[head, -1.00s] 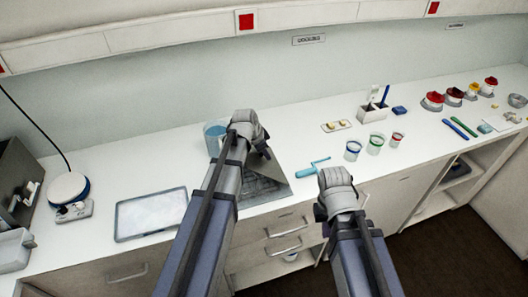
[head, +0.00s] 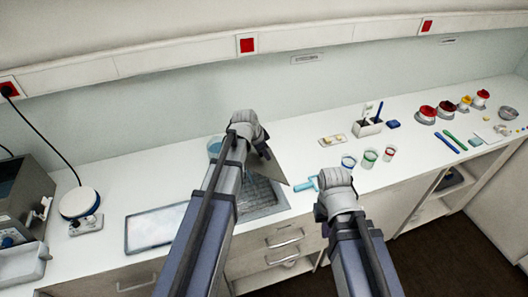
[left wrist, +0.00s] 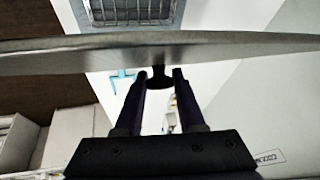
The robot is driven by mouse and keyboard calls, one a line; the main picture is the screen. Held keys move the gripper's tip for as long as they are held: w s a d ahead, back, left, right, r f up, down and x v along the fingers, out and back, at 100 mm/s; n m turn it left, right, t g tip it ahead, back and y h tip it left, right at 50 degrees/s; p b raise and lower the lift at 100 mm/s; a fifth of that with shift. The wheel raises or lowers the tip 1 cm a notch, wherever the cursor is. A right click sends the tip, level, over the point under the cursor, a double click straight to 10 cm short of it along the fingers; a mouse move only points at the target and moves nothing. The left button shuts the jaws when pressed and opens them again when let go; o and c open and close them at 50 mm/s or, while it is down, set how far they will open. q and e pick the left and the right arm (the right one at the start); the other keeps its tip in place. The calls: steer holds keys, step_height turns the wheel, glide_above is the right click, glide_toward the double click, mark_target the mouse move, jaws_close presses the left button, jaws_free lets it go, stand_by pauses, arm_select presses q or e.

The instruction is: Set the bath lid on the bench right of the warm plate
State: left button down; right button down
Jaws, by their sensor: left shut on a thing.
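The bath lid (head: 287,172) is a thin grey plate, tilted and in the air above the right part of the bath. My left gripper (head: 264,152) is shut on its dark knob; the left wrist view shows the knob (left wrist: 160,77) between the fingers and the lid (left wrist: 230,48) edge-on beyond it. The open bath (head: 262,208) shows a metal grid, partly behind my left arm. A flat pale rectangular plate (head: 152,230), seemingly the warm plate, lies left of the bath, its right end hidden by my arm. My right gripper (head: 335,180) is over the bench front; its fingers are hidden.
A blue beaker (head: 214,147) stands behind my left arm. A light-blue tool (head: 306,184) lies right of the bath, near several small cups (head: 369,158). A round white-topped device (head: 80,203) stands at left. Bare bench (head: 150,175) shows behind the plate.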

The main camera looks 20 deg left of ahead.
arm_select(q)
steer(key=shift+r+p, duration=2.3)
steer(key=shift+r, duration=0.3)
steer(key=shift+f, duration=0.1)
